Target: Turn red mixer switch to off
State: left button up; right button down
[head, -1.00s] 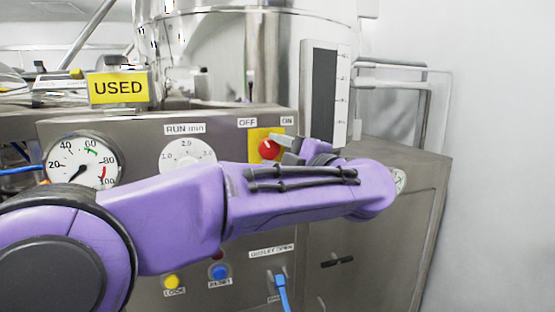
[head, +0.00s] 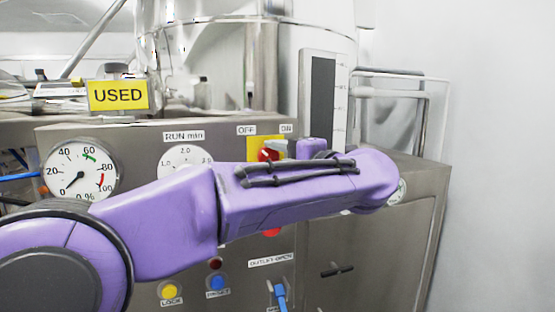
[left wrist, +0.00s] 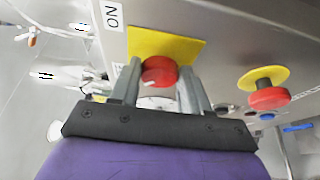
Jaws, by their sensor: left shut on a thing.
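The red mixer switch (head: 267,154) is a round knob on a yellow plate (head: 256,144), below the OFF label (head: 246,130) and the ON label (head: 287,128). My left gripper (head: 275,150) is at the knob, and my purple wrist hides part of the plate. In the left wrist view, the red knob (left wrist: 158,71) sits between the two grey fingers of my left gripper (left wrist: 159,76), which is shut on it. My right gripper is not in view.
A red emergency button on a yellow disc (left wrist: 267,94) is near the gripper. My forearm crosses before the panel, over the RUN min dial (head: 184,156). A gauge (head: 80,168), yellow button (head: 170,292), blue button (head: 217,284) and USED sign (head: 118,95) are around it.

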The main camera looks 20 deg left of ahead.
pick_arm(q)
jog(key=o, duration=1.1)
jog(key=shift+f, duration=0.1)
jog(key=shift+c, duration=0.2)
jog(key=shift+s, duration=0.1)
jog(key=b+v, duration=0.2)
jog(key=v, duration=0.8)
jog(key=shift+d, duration=0.2)
jog(key=shift+s, duration=0.15)
